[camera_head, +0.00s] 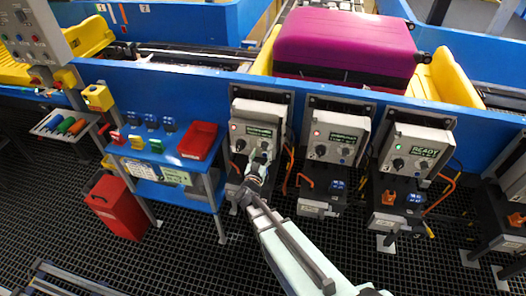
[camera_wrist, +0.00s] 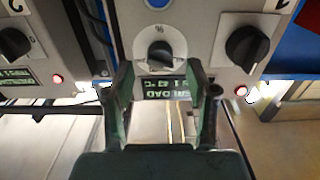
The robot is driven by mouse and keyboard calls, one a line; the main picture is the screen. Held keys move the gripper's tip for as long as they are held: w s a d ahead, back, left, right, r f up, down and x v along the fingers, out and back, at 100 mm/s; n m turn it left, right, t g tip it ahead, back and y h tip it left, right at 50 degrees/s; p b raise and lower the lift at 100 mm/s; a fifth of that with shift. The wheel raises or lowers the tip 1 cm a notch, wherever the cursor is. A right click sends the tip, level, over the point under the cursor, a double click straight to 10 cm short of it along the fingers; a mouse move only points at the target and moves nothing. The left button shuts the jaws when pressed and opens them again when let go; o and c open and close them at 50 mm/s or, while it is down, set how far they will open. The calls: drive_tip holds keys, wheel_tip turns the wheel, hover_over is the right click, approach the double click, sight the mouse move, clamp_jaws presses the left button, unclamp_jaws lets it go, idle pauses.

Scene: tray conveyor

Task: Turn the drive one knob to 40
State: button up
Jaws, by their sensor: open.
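I cannot read which is drive one. My gripper (camera_head: 259,167) is in front of the lower part of the left box and hides some of it. In the wrist view my gripper (camera_wrist: 161,95) is open, its two dark fingers apart. A black knob (camera_wrist: 160,53) on a white numbered dial shows between and beyond the fingertips; I see no contact. A green display (camera_wrist: 165,87) sits beside it, its text upside down.
Larger black knobs show at the left (camera_wrist: 14,44) and right (camera_wrist: 246,48) of the wrist view, with lit red lamps near them. A purple suitcase (camera_head: 345,45) lies in a yellow tray (camera_head: 455,78) behind the wall.

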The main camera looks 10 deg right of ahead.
drive_tip(key=v, duration=0.9)
drive_tip(key=shift+r, duration=0.1)
drive_tip(key=s+a+f+n+g+y, duration=0.1)
drive_tip(key=a+f+n+g+y, duration=0.3)
drive_tip(key=a+f+y, duration=0.6)
drive_tip(key=s+a+f+n+g+y+b, duration=0.1)
drive_tip(key=s+a+f+n+g, duration=0.15)
drive_tip(key=s+f+g, duration=0.55)
drive_tip(key=s+d+f+g+h+b, duration=0.1)
drive_tip(key=s+d+f+g, duration=0.2)
drive_tip(key=s+d, duration=0.3)
drive_tip(key=s+d+f+m+g+h+b, duration=0.1)
drive_tip(key=s+d+f+g, duration=0.3)
drive_tip(key=s, duration=1.3)
drive_tip(key=s+d+f+g+h+b, duration=0.1)
drive_tip(key=s+d+f+g, duration=0.3)
drive_tip(key=s+d, duration=0.4)
drive_tip(key=s+f+b, duration=0.1)
drive_tip(key=s, duration=0.3)
drive_tip(key=shift+f+m, duration=0.3)
drive_tip(key=shift+m, duration=0.05)
